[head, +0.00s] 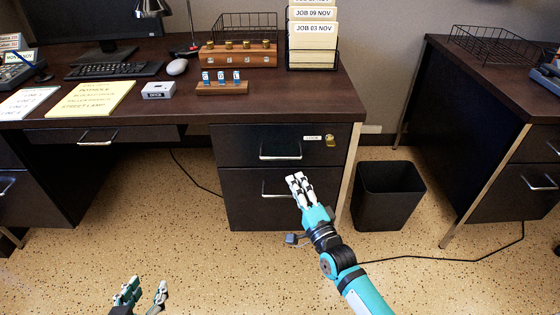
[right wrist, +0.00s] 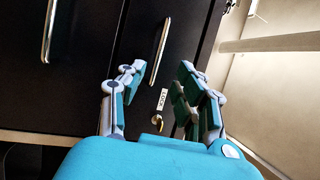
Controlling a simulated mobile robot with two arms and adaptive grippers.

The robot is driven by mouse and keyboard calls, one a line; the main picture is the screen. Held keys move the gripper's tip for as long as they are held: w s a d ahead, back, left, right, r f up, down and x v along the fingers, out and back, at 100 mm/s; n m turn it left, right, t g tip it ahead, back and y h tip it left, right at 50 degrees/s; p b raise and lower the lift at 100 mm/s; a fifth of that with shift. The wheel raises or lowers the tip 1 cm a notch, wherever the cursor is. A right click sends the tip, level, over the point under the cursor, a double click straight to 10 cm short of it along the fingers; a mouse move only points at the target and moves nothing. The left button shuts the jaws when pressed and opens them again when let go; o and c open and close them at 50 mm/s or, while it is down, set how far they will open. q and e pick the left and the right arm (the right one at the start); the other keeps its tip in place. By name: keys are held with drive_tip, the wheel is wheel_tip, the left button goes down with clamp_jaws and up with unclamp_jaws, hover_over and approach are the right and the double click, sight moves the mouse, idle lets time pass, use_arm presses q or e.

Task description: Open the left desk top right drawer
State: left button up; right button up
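The left desk's top right drawer (head: 240,145) is shut, flush with the desk front. Its silver bar handle (head: 280,152) also shows in the right wrist view (right wrist: 159,50). A white LOCK label (head: 312,138) and brass lock or key (head: 330,141) sit right of the handle. My right gripper (head: 297,179) is open and empty, appearing below the top handle and over the right end of the lower drawer's handle in the head view. In the right wrist view the top handle lies beyond and between its spread fingers. My left gripper (head: 146,290) is open and empty, low over the floor.
The lower drawer (head: 245,210) is shut, with its own handle (right wrist: 49,30). A black waste bin (head: 388,196) stands right of the desk. A second desk (head: 470,110) is at the right. The floor (head: 200,270) in front is mostly clear, apart from cables.

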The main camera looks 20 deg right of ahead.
sight(281, 157)
drive_tip(key=b+x, duration=0.2)
drive_tip(key=x, duration=0.8)
drive_tip(key=shift+w, duration=0.35)
use_arm(q)
drive_tip(key=w+d+r+t+h, duration=0.2)
drive_tip(key=r+t, duration=0.4)
drive_tip(key=r, duration=0.4)
drive_tip(key=shift+w+d+r+t, duration=0.15)
drive_tip(key=shift+w+r+t, duration=0.1)
drive_tip(key=shift+w+t, duration=0.25)
use_arm(e)
clamp_jaws()
